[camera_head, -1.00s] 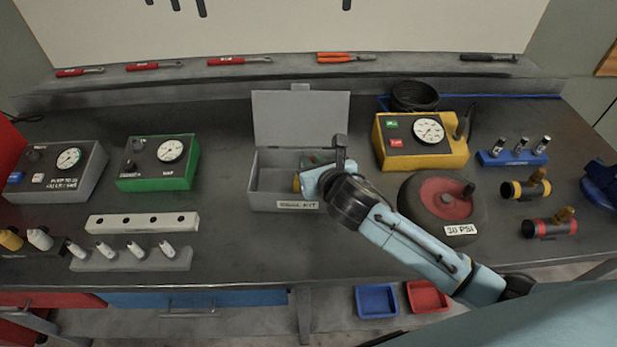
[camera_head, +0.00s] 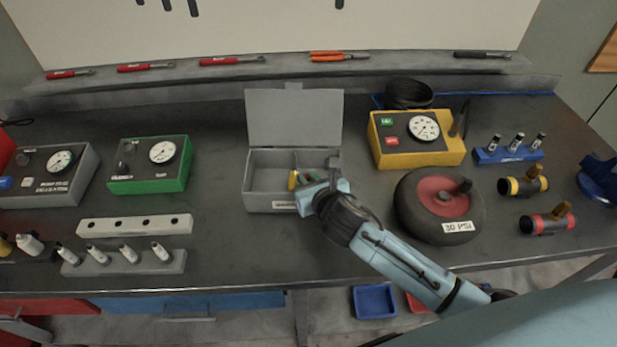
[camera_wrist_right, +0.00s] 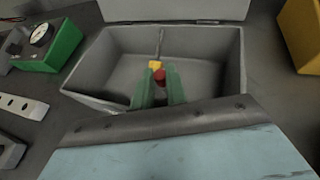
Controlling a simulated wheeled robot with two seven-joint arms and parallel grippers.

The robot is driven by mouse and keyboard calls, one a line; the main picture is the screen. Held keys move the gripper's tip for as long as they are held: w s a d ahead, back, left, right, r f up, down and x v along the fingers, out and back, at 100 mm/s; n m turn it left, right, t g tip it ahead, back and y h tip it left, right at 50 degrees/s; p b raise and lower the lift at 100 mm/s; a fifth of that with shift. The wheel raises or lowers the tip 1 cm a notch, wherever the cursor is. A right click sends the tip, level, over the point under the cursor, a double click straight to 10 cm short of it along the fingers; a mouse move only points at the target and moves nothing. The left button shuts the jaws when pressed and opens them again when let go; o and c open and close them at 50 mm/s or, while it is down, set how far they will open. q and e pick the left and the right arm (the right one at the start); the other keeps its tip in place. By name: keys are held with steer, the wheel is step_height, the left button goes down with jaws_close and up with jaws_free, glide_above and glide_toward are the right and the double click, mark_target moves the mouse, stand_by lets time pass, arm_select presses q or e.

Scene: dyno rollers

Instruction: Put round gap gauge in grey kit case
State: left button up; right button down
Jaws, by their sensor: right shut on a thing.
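The grey kit case (camera_head: 270,204) stands open on the bench, its lid raised at the back. It also shows in the wrist view (camera_wrist_right: 222,91). My right gripper (camera_head: 304,179) is over the case's front part, its green fingers pointing into it. In the wrist view the gripper (camera_wrist_right: 160,84) is shut on a small piece with a yellow part (camera_wrist_right: 155,65) and a red part, which I take as the round gap gauge (camera_wrist_right: 159,76). Its yellow part shows in the head view (camera_head: 293,180). I cannot tell whether it touches the case floor. My left gripper is out of view.
A tyre (camera_head: 409,217) with a 30 PSI label and a yellow gauge box (camera_head: 385,158) stand right of the case. A green gauge box (camera_head: 150,186) and a white block with holes (camera_head: 100,226) are to the left. Bare bench lies in front of the case.

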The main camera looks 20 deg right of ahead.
steer(key=shift+f, duration=0.25)
steer(key=c, duration=1.4)
jaws_free()
steer(key=shift+r, duration=0.3)
steer(key=p+v, duration=0.1)
steer(key=v, duration=1.1)
steer(key=shift+r, duration=0.35)
